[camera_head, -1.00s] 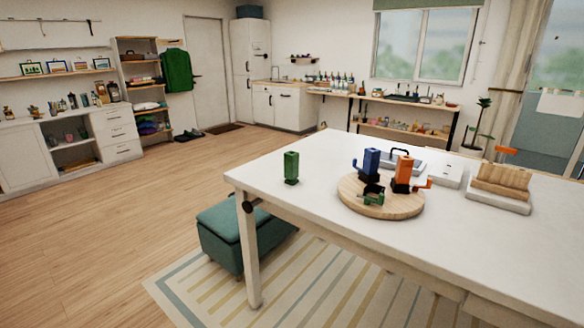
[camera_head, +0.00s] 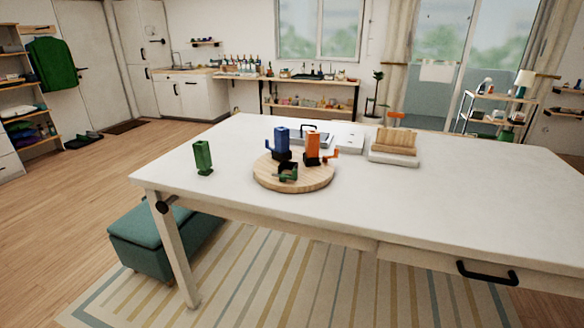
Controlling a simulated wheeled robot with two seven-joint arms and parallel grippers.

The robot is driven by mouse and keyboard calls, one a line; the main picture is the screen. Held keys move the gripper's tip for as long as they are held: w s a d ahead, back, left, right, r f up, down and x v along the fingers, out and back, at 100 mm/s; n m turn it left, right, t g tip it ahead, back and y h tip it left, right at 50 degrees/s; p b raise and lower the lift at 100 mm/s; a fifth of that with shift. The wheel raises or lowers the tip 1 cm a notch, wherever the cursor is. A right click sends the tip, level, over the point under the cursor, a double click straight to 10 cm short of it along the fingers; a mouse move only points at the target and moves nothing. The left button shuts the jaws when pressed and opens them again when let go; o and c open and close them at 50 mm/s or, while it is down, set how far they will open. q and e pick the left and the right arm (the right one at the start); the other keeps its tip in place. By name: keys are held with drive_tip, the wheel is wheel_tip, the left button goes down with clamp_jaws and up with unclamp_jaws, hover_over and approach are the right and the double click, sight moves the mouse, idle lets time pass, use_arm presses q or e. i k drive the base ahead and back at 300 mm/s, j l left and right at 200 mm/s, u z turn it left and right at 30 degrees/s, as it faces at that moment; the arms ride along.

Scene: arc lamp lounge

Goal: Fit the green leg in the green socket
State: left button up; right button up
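The green leg (camera_head: 203,157) stands upright on the white table (camera_head: 430,195), near its left end and apart from the round wooden board. The green socket (camera_head: 288,172) is a small dark green piece at the front of the round wooden board (camera_head: 265,180). A blue leg (camera_head: 282,141) and an orange leg (camera_head: 312,146) stand upright behind it on the same board, each at a dark base. Neither of my grippers shows in the head view.
A wooden block on a white base (camera_head: 395,147) and a flat white item (camera_head: 349,141) lie behind the board. A teal ottoman (camera_head: 150,238) stands under the table's left end on a striped rug (camera_head: 300,280). The table's right half is clear. Wooden floor (camera_head: 50,220) is open at left.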

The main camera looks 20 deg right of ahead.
sight(313, 174)
drive_tip(key=i+j+z, duration=0.35)
drive_tip(key=i+j, duration=0.3)
drive_tip(key=i, duration=0.2)
drive_tip(key=i+j+z, duration=0.35)
drive_tip(key=i+j, duration=0.45)
